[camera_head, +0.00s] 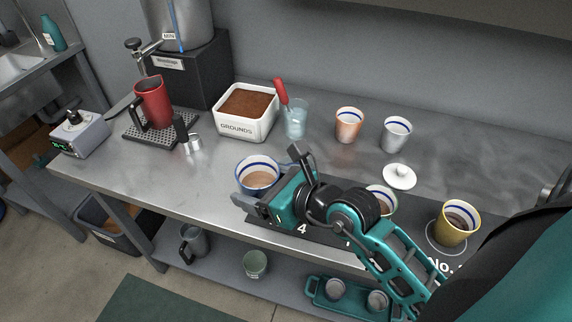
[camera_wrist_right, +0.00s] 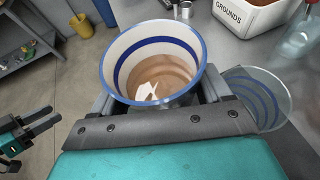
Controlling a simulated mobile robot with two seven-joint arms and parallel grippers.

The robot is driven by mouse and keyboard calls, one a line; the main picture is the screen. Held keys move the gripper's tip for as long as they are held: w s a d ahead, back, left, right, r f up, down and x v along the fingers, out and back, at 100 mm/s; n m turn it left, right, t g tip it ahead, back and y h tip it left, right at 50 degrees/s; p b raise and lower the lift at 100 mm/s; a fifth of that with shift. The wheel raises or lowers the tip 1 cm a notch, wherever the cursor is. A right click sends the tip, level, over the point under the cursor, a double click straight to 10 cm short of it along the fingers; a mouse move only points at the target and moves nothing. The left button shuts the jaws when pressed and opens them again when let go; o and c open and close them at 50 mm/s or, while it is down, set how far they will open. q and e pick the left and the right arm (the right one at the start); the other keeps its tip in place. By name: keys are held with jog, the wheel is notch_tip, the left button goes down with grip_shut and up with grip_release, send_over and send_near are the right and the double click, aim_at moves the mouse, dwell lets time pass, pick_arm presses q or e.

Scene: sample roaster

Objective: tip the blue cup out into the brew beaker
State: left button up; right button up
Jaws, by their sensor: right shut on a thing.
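The blue-rimmed cup (camera_head: 258,173) is white inside with a blue band and holds brown liquid. It looks roughly upright, near the bench's front edge; I cannot tell if it touches the bench. My right gripper (camera_head: 268,182) is shut on it; the cup fills the right wrist view (camera_wrist_right: 152,55) between the fingers. A clear glass vessel (camera_wrist_right: 260,95) shows beside it there, mostly hidden in the head view. Another clear beaker (camera_head: 297,125) with a red-handled tool stands behind. I cannot tell which is the brew beaker. My left gripper (camera_wrist_right: 48,118) is open and empty, away from the cup.
A white grounds bin (camera_head: 246,127) and a red jug (camera_head: 153,103) on a black grate stand at the back left. An orange cup (camera_head: 348,125), a white cup (camera_head: 396,134), a white lid (camera_head: 399,177) and a yellow cup (camera_head: 455,225) stand right. Bare bench lies left of the held cup.

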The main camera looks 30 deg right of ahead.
aim_at(272, 166)
jog(key=shift+r, duration=0.15)
dwell(0.3)
jog(key=shift+w+d+r+m+y, duration=0.15)
jog(key=shift+d+r+m+y, duration=0.2)
jog(key=shift+d+m+y, duration=0.25)
jog(key=shift+w+d+r+m+y, duration=0.15)
jog(key=shift+d+r+m+y, duration=0.25)
jog(key=shift+m, duration=0.3)
jog(key=shift+w+d+r+m+y, duration=0.15)
jog(key=shift+d+r+m+y, duration=0.25)
jog(key=shift+d+m, duration=0.3)
jog(key=shift+w+d+r+m+y, duration=0.15)
jog(key=shift+d+r+m+y, duration=0.25)
jog(key=shift+d+m, duration=0.2)
jog(key=shift+d+r+m+t+y, duration=0.15)
jog(key=shift+r+m+t+y, duration=0.2)
jog(key=shift+m, duration=0.35)
jog(key=shift+f+m+y+b, duration=0.35)
jog(key=shift+m+b, duration=0.25)
jog(key=shift+b, duration=0.5)
dwell(1.3)
jog(key=shift+r+m+b, duration=0.3)
jog(key=shift+m+b, duration=0.05)
jog(key=shift+m, duration=0.15)
dwell(1.2)
